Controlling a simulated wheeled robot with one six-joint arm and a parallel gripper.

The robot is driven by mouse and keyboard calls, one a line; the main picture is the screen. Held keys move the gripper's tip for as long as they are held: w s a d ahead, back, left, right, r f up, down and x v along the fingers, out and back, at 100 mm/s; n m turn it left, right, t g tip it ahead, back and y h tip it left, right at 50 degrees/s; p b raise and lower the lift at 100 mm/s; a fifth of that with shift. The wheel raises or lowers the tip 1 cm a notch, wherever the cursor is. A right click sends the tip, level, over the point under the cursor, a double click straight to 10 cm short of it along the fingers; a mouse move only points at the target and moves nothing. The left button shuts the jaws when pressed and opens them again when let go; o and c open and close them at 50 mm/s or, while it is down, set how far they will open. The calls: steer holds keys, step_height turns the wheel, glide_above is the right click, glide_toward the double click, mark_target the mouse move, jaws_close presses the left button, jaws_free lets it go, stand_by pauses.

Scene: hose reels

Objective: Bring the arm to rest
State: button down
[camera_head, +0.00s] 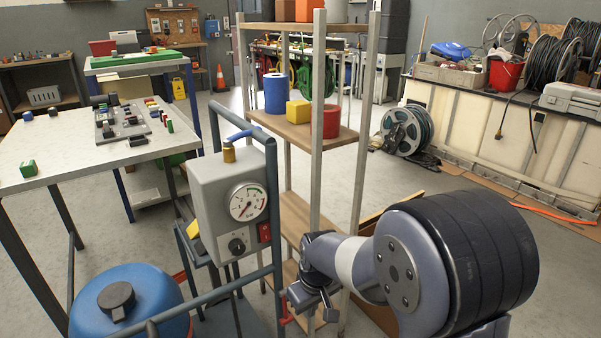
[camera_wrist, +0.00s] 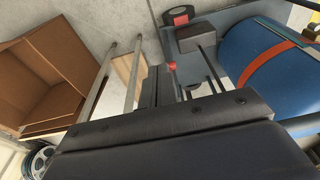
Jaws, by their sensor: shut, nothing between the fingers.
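My arm (camera_head: 400,260) reaches in from the lower right of the head view, bent, with its wrist low in front of the shelf rack. My gripper (camera_head: 318,298) is small there, close to the rack's lower shelves and right of the gauge box. In the wrist view its two dark fingers (camera_wrist: 157,85) are together with nothing between them. I cannot tell from these views whether any part of the arm touches the rack.
A grey gauge box (camera_head: 238,205) on a tubular frame and a blue tank (camera_head: 125,300) stand at lower left. The shelf rack (camera_head: 318,160) stands close to the wrist. A cardboard box (camera_wrist: 45,75) lies nearby. Open floor extends beyond, towards the hose reel (camera_head: 405,130).

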step_height(320, 180, up, 8)
steer(key=p, duration=0.2)
steer(key=shift+s+d+f, duration=0.25)
steer(key=shift+s+d, duration=0.05)
steer(key=shift+s, duration=0.15)
steer(key=shift+d, duration=0.1)
